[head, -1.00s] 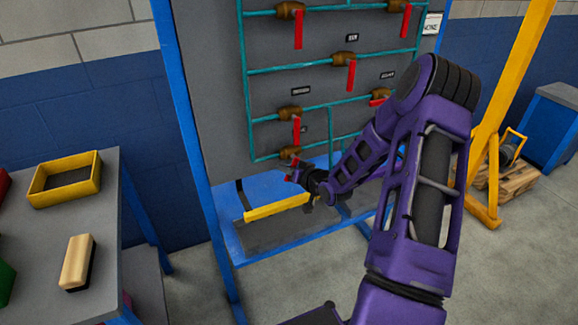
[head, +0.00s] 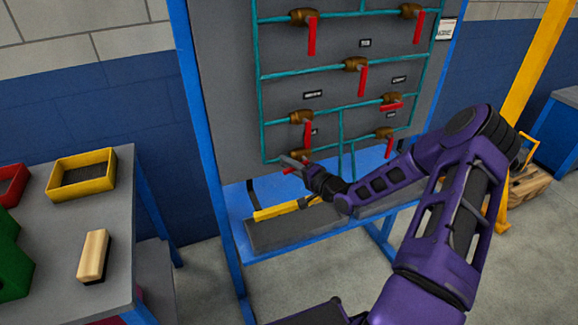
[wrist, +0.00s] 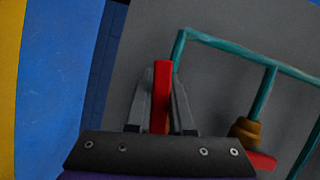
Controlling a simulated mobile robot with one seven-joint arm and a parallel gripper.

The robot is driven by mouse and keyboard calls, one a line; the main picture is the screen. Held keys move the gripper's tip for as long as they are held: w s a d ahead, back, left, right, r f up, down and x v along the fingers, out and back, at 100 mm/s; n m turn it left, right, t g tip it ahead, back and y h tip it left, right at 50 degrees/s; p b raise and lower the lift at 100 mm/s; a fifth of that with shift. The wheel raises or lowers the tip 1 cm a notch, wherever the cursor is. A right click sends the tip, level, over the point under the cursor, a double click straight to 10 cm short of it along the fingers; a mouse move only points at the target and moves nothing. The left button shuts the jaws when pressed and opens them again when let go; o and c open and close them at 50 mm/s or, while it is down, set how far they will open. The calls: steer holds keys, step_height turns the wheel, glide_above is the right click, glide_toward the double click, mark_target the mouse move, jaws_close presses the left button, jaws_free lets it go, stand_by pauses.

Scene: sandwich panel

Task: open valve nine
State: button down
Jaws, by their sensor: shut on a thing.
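My gripper (head: 294,163) is at the lower left of the pipework on the grey panel. In the wrist view its two grey fingers (wrist: 162,112) are shut on a red valve handle (wrist: 162,85), which stands up between them. The small black labels are too blurred to read, so I cannot confirm the valve's number.
Other brass valves with red handles sit close by, one just above (head: 307,136) and one to the right (head: 389,147). A blue frame (head: 205,120) borders the panel. A grey table (head: 120,220) at left holds a yellow bin (head: 82,188) and a tan-topped block (head: 94,254).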

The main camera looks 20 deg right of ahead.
steer(key=shift+r+m+t, duration=0.3)
steer(key=shift+r+m, duration=0.2)
steer(key=shift+m, duration=0.5)
steer(key=c, duration=0.8)
jaws_free()
steer(key=v, duration=1.7)
steer(key=shift+d, duration=0.2)
steer(key=shift+s+f, duration=0.1)
steer(key=shift+f, duration=0.05)
